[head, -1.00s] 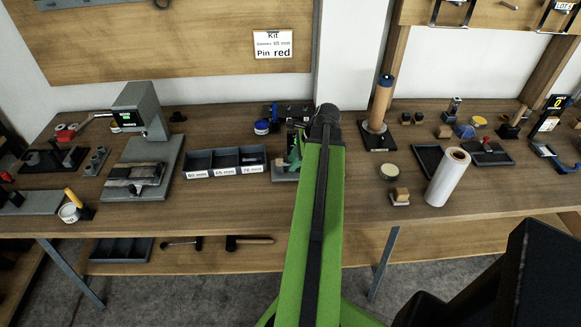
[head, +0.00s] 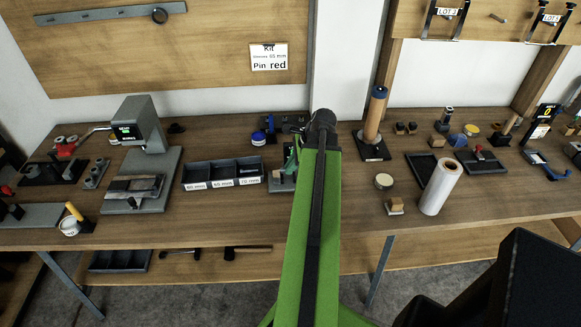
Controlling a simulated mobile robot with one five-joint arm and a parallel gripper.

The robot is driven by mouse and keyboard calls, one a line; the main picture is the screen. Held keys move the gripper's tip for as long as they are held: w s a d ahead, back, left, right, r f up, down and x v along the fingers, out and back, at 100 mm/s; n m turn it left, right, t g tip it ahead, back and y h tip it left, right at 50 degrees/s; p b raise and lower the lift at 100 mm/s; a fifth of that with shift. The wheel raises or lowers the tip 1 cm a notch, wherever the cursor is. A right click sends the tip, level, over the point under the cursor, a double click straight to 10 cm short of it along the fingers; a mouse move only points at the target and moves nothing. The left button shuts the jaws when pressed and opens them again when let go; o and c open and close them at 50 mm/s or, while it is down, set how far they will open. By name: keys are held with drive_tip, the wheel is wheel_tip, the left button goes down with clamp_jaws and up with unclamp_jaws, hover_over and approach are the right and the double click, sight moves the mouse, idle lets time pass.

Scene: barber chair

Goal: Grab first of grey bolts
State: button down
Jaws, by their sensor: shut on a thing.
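My green arm runs up the middle of the head view to a dark joint. My gripper (head: 291,163) shows only as a small green part left of that joint, low over a small grey block (head: 282,183) on the bench. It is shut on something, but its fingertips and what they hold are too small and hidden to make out. A dark tray (head: 222,172) with three compartments labelled 60, 65 and 70 mm stands just left of the gripper. Small greyish pieces (head: 250,170) lie in its right compartment; I cannot tell whether they are bolts.
A grey press (head: 145,130) stands on the left. A blue-capped container (head: 258,138) is behind the tray. A brown roll on a stand (head: 375,118), a white roll (head: 441,186) and a round tin (head: 384,181) stand on the right.

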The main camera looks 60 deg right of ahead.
drive_tip(key=s+d+r+p, duration=0.2)
drive_tip(key=s+r+p, duration=0.4)
drive_tip(key=s, duration=0.5)
drive_tip(key=shift+p+v, duration=0.4)
drive_tip(key=shift+v, duration=0.7)
